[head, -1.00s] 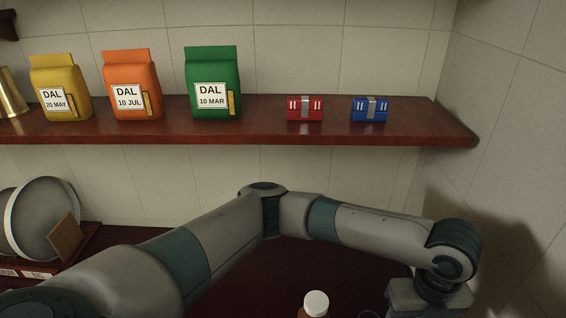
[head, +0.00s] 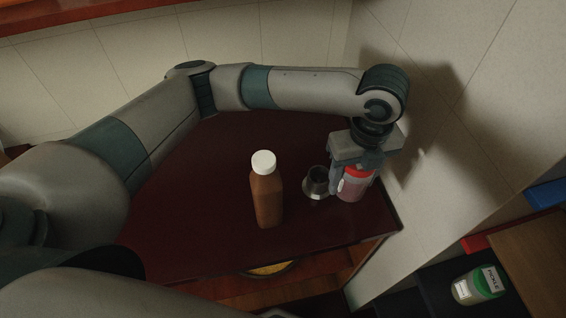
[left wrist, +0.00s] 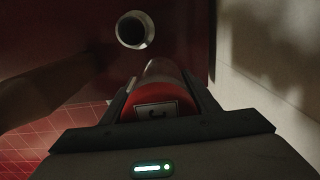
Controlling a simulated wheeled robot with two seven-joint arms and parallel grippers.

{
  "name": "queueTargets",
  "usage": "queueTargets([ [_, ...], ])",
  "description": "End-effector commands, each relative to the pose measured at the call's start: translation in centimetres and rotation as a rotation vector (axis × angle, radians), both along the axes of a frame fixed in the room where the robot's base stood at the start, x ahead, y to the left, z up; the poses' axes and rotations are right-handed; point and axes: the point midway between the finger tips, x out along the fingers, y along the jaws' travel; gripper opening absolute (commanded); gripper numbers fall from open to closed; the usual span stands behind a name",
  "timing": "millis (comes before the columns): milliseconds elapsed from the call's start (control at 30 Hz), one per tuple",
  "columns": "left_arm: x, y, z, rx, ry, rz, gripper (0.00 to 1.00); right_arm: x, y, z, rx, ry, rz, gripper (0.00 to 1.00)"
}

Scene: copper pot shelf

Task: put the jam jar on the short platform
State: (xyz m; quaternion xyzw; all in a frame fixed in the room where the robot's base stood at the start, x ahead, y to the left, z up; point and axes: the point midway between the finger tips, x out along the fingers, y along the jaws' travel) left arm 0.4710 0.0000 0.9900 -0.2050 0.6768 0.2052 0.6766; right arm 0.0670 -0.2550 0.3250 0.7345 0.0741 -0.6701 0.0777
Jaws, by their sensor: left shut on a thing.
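My left gripper (head: 357,163) points down and is shut on a jar with a red lid (head: 350,190), which I take as the jam jar. The jar is upright at the right end of the dark red counter (head: 200,215). I cannot tell whether its base touches the counter. In the left wrist view the red lid (left wrist: 158,108) sits between the fingers of the left gripper (left wrist: 160,115). I cannot pick out the short platform for sure. A black surface (head: 432,285) at the lower right holds a green-lidded jar. My right gripper is out of view.
A small metal cup (head: 316,183) stands close left of the held jar, also in the left wrist view (left wrist: 135,30). A brown bottle with a white cap (head: 267,195) is further left. The wall (head: 440,150) rises close on the right. The green-lidded PICKLE jar (head: 478,285) is lower right.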

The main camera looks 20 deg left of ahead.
Motion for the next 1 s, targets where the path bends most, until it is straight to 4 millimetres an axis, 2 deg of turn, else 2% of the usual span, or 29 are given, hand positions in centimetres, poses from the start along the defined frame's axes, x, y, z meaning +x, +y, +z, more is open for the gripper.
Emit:
queueTargets([
  [233, 0.0, 0.0, -1.0, 0.001, 0.001, 0.002, 0.21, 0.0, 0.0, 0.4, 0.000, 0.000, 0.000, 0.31],
  [600, 0.0, 0.0, -5.8, 0.000, 0.001, 0.001, 0.21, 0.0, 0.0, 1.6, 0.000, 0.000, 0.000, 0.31],
  [1000, 0.0, 0.0, -6.4, -0.001, -0.001, 0.000, 0.21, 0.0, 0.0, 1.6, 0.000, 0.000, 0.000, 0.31],
])
